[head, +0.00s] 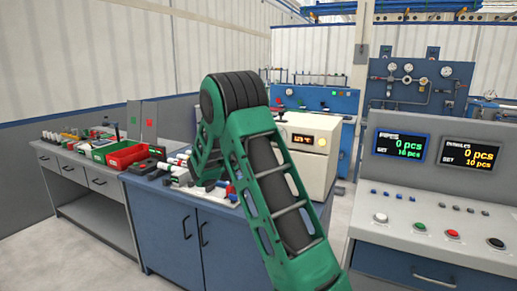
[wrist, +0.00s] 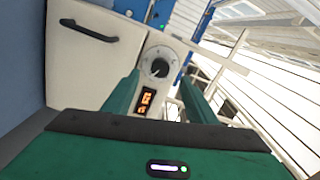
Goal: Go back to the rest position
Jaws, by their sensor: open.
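My green arm rises through the middle of the head view and bends down at its black-banded elbow toward the blue cabinet. My gripper's fingers are hidden behind the arm in the head view. In the wrist view, my gripper (wrist: 157,100) is open, with two green fingers apart and nothing between them. Beyond the fingers is a cream-coloured oven-like unit (wrist: 100,80) with a dial, an orange display and a dark handle. The same unit (head: 318,170) stands behind my arm in the head view.
The blue cabinet (head: 165,225) carries small parts near my arm. A grey bench (head: 85,185) with red and green bins (head: 125,155) stands at left. A control console (head: 430,235) with two screens stands at right. Floor shows between the oven-like unit and the console.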

